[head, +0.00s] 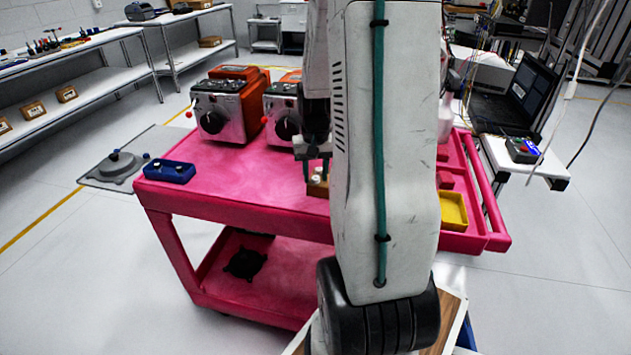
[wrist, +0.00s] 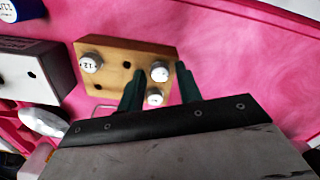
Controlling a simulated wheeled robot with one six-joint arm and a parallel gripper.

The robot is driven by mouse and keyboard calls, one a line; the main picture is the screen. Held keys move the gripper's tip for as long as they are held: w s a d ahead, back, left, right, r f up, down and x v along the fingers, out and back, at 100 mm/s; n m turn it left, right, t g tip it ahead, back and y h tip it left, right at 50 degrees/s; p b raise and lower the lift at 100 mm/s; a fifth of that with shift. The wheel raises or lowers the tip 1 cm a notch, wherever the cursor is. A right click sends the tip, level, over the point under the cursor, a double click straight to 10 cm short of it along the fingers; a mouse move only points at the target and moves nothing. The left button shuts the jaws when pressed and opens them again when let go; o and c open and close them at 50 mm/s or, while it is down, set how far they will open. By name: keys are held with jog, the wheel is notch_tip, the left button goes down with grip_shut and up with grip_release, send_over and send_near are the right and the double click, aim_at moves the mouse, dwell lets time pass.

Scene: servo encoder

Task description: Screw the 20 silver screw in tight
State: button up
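A wooden block (wrist: 110,52) lies on the pink cart top, with silver-white capped screws on it. One screw (wrist: 90,63) at its left end seems marked 12. Two more screws, one (wrist: 159,72) farther and one (wrist: 155,97) nearer, sit at the right end; their numbers are too small to read, so I cannot tell which is the 20. My gripper (wrist: 160,70) is open, with its green fingers on either side of these two screws; contact is not clear. In the head view the block (head: 318,187) is under my gripper (head: 319,168), partly hidden by my arm.
A grey block with holes (wrist: 30,75) lies left of the wooden block. A blue holder (head: 168,172) is at the cart's left edge. Orange-and-silver machines (head: 222,108) stand at the back. A yellow tray (head: 453,209) is at the right. The cart's front left is clear.

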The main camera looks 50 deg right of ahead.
aim_at(316, 177)
jog(key=shift+c, duration=0.3)
jog(key=c, duration=0.6)
jog(key=shift+r, duration=0.1)
jog(key=shift+r, duration=2.45)
